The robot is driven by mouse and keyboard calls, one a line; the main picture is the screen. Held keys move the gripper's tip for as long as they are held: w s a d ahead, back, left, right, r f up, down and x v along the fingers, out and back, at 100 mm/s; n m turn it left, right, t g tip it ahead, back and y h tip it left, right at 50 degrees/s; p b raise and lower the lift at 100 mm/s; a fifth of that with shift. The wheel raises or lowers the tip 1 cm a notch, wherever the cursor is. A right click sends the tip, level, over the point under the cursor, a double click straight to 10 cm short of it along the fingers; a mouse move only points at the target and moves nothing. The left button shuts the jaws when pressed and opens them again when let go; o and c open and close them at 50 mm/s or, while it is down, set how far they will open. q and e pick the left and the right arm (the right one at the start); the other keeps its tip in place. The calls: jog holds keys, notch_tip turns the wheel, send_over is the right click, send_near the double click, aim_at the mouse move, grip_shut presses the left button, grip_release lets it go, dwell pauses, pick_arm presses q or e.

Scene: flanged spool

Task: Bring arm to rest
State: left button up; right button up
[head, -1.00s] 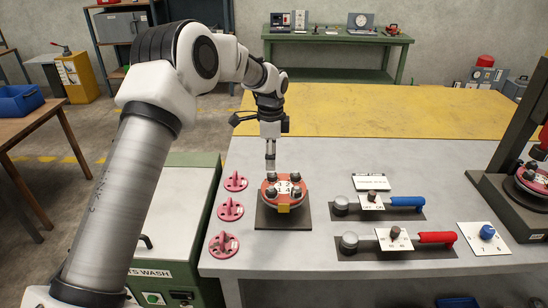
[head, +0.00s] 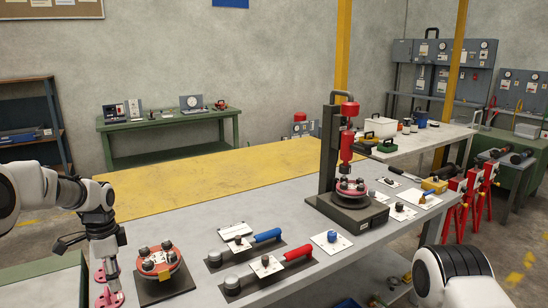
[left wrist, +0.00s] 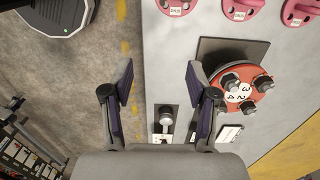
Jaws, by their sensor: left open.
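The red flanged spool (head: 158,262) with dark bolts on top sits on a black plate (head: 168,287) at the near left of the grey workbench. It also shows in the left wrist view (left wrist: 244,88), right of the fingers, with numbers on its face. My left gripper (head: 107,280) hangs pointing down to the left of the spool, apart from it, and partly hides the pink pieces. In the left wrist view its two fingers (left wrist: 163,103) are spread with nothing between them. My right gripper is out of view; only part of my right arm shows at the lower right.
Pink flange pieces (left wrist: 240,8) lie along the bench's edge. A blue-handled tool (head: 266,236) and a red-handled tool (head: 298,252) lie right of the spool. A press stand (head: 328,160) with another flanged part stands further right. The bench's yellow strip (head: 200,180) is clear.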

pick_arm(q)
jog(key=s+d+f+g+b, duration=0.1)
jog(key=s+d+f+g, duration=0.15)
jog(key=s+f, duration=0.55)
jog(key=s+d+f+g, duration=0.2)
jog(key=s+d+f, duration=0.25)
jog(key=f, duration=0.75)
jog(key=s+d+f, duration=0.3)
jog(key=s+f, duration=0.5)
jog(key=s, duration=0.3)
jog(key=s+d+f+n+t+b, duration=0.1)
jog(key=s+d+n, duration=0.1)
jog(key=s+n, duration=0.45)
jog(key=s+d+f+n+t, duration=0.2)
jog(key=s+n, duration=0.1)
jog(key=s, duration=0.7)
jog(key=w+n+t, duration=0.1)
jog(key=w, duration=0.1)
jog(key=w+n+t, duration=0.1)
jog(key=w+n, duration=0.1)
jog(key=shift+a+r, duration=0.1)
jog(key=shift+a, duration=0.1)
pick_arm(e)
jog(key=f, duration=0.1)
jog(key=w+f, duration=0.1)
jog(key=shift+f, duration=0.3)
